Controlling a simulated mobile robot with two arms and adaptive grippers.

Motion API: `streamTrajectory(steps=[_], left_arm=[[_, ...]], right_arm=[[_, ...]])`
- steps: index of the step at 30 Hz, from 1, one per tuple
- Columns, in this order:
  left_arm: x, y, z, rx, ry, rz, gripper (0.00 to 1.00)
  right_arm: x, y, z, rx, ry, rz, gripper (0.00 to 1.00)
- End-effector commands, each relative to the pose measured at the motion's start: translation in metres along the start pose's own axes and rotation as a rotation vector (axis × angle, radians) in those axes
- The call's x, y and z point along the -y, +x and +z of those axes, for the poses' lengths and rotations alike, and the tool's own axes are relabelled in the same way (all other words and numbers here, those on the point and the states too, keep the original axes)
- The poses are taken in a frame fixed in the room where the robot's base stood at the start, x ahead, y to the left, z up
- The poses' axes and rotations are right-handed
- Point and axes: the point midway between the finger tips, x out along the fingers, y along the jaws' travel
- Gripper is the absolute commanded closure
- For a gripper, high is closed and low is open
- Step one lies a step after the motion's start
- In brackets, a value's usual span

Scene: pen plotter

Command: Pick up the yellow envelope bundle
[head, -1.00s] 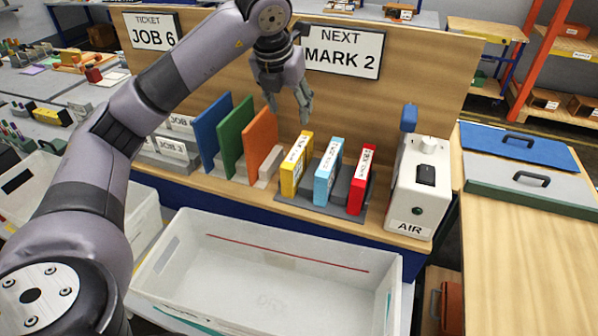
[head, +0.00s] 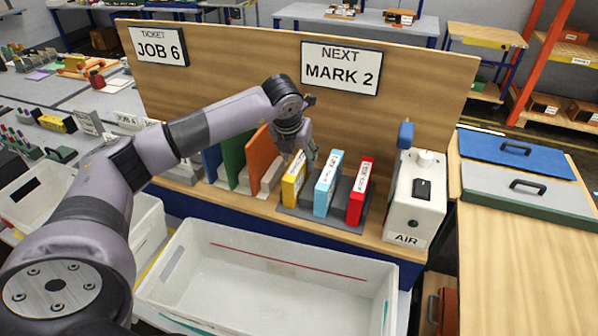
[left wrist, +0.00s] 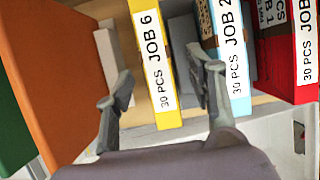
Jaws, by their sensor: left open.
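The yellow envelope bundle (head: 293,184) stands upright in a dark grey holder, leftmost of three bundles. In the left wrist view the yellow bundle (left wrist: 160,70) has a white label reading JOB 6, 30 PCS. My left gripper (head: 305,160) is open just above and behind its top. In the left wrist view the two fingers of my left gripper (left wrist: 160,90) are spread, one on each side of the yellow bundle, with gaps visible. The right finger is close to the light-blue bundle (left wrist: 232,60). My right gripper is not in view.
The light-blue bundle (head: 328,185) and red bundle (head: 360,192) stand to the right. Orange (head: 262,158) and green (head: 233,160) boards stand to the left. A white AIR machine (head: 417,200) is further right. An empty white bin (head: 215,290) sits in front.

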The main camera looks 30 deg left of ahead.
Motion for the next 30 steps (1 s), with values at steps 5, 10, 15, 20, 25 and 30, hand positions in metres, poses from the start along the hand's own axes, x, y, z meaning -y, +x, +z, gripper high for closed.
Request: streamTrajectory(steps=[5,10,15,20,25,30], left_arm=[[-0.004,0.022,0.003,-0.005,-0.001,0.001,0.50],[-0.004,0.039,0.002,-0.002,0.000,0.001,0.50],[-0.004,0.041,0.002,-0.001,0.000,0.001,0.50],[-0.004,0.041,0.002,-0.001,0.000,0.001,0.50],[-0.004,0.042,0.002,-0.001,0.000,0.001,0.50],[-0.004,0.043,0.001,-0.001,0.000,0.001,0.50]], right_arm=[[-0.001,-0.021,-0.001,0.002,0.000,0.001,1.00],[-0.001,-0.025,-0.001,0.003,0.000,0.001,1.00],[-0.001,-0.024,-0.001,0.003,0.000,0.001,1.00],[-0.001,-0.024,0.000,0.003,0.000,0.001,1.00],[-0.001,-0.022,0.000,0.003,0.000,0.001,1.00],[-0.001,-0.019,0.000,0.003,0.000,0.001,1.00]])
